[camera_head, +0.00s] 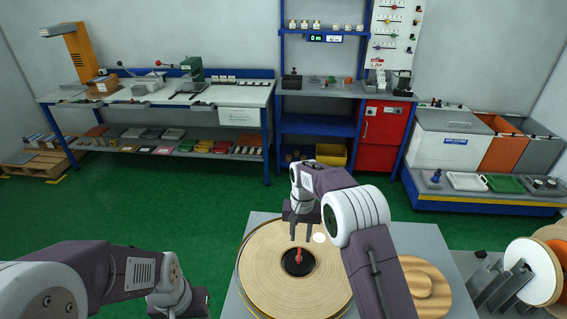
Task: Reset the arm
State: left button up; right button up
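My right arm reaches in from the lower right, bent at the elbow. My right gripper (300,238) points down above the far part of a large tan reel (270,285). Its two fingers are apart with nothing seen between them. The reel lies flat, with a black hub (298,265) and a red piece (299,257) at its middle. The gripper appears just beyond the hub. My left arm lies low at the left. The end of the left arm (178,300) is dark and partly cut off, and its fingers cannot be made out.
The reel lies on a grey table (437,245). A smaller tan wooden disc (425,285) is at its right, partly behind my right arm. Reels on a rack (535,268) stand at the far right. A workbench (235,95), a red cabinet (381,135) and bins (450,145) line the back. Green floor (190,210) is open between.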

jog(key=s+d+r+t, duration=0.1)
jog(key=s+d+r, duration=0.4)
jog(key=s+r, duration=0.3)
jog(key=s+d+f+n, duration=0.1)
jog(key=s+f, duration=0.1)
jog(key=s, duration=0.6)
jog(key=s+d+f+n, duration=0.1)
jog(key=s+f, duration=0.2)
jog(key=s, duration=0.5)
jog(key=shift+s+f, duration=0.15)
jog(key=shift+f, duration=0.2)
